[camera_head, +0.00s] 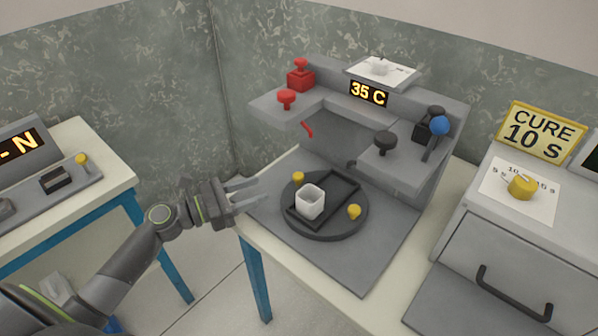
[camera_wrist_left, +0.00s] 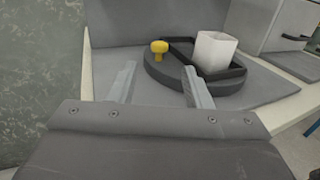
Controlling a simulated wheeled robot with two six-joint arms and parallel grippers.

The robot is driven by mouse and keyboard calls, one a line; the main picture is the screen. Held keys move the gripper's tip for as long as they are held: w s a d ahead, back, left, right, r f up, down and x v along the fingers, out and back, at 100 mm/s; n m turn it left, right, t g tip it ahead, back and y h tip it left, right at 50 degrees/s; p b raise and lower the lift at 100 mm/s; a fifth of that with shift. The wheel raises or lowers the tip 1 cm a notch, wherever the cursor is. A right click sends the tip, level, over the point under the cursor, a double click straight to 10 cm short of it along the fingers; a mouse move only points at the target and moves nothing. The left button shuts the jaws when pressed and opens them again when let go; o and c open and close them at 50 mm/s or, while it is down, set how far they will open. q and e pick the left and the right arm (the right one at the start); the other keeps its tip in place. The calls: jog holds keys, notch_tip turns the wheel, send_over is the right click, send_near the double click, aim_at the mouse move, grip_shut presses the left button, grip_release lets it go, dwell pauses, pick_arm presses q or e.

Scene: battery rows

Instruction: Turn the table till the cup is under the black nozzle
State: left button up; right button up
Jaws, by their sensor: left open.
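A dark round turntable (camera_head: 324,222) sits on the grey base plate of the dispensing machine, and it also shows in the left wrist view (camera_wrist_left: 160,79). A white square cup (camera_head: 309,203) stands upright in the black tray on it, towards the front left; the wrist view shows it too (camera_wrist_left: 215,52). Two yellow knobs, one at the left (camera_head: 298,176) and one at the right (camera_head: 354,211), stand on the rim. The black nozzle (camera_head: 385,141) is at the machine's right, a red nozzle (camera_head: 306,129) at its left. My left gripper (camera_head: 257,193) is open, empty, left of the turntable.
A display reading 35 C (camera_head: 369,92) tops the machine. An oven with a handle (camera_head: 514,294), a yellow dial (camera_head: 521,187) and a CURE 10 S sign (camera_head: 541,132) stands right. A blue-legged table (camera_head: 102,192) stands left. The plate's front is clear.

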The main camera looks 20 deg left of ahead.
aim_at(294, 176)
pick_arm(q)
jog(key=p+x, duration=0.1)
jog(key=x, duration=0.9)
jog(key=shift+w+d+p, duration=0.25)
jog(key=shift+p, duration=0.1)
jog(key=shift+w+d, duration=0.4)
pick_arm(e)
jog(key=shift+w+d+r, duration=0.25)
jog(key=shift+r, duration=0.25)
jog(key=shift+w+d+r, duration=0.25)
jog(key=shift+r, duration=0.2)
pick_arm(q)
grip_shut()
